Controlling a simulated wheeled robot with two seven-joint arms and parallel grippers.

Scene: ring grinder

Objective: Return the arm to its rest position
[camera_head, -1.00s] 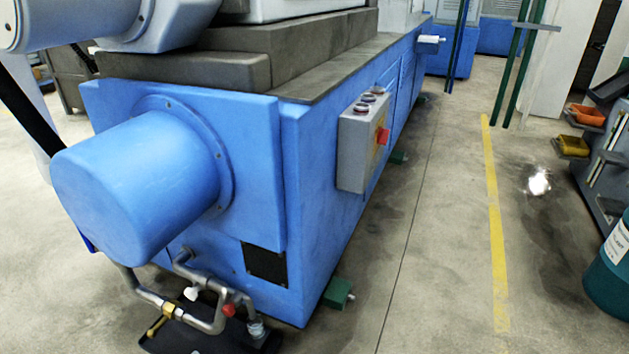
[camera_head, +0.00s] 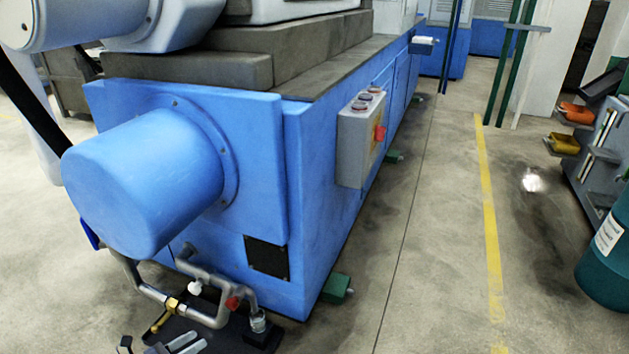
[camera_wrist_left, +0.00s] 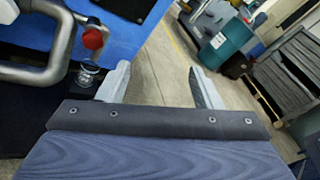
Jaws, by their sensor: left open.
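My left gripper (camera_head: 190,343) shows at the bottom edge of the head view, just below the pipework of the blue machine. Its two pale fingers also show in the left wrist view (camera_wrist_left: 158,75), spread apart with only floor between them. The gripper is open and empty. Most of the arm behind it is hidden or out of frame. In the left wrist view, the bent metal pipe (camera_wrist_left: 32,72) and red knob (camera_wrist_left: 93,39) are left of the fingers. My right gripper is in neither view.
The blue grinder (camera_head: 320,220) with its round motor housing (camera_head: 140,180) fills the left and middle. A grey control box (camera_head: 357,140) juts from its side. Open floor (camera_head: 430,250) lies to the right, with a teal drum (camera_head: 608,265) at the right edge.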

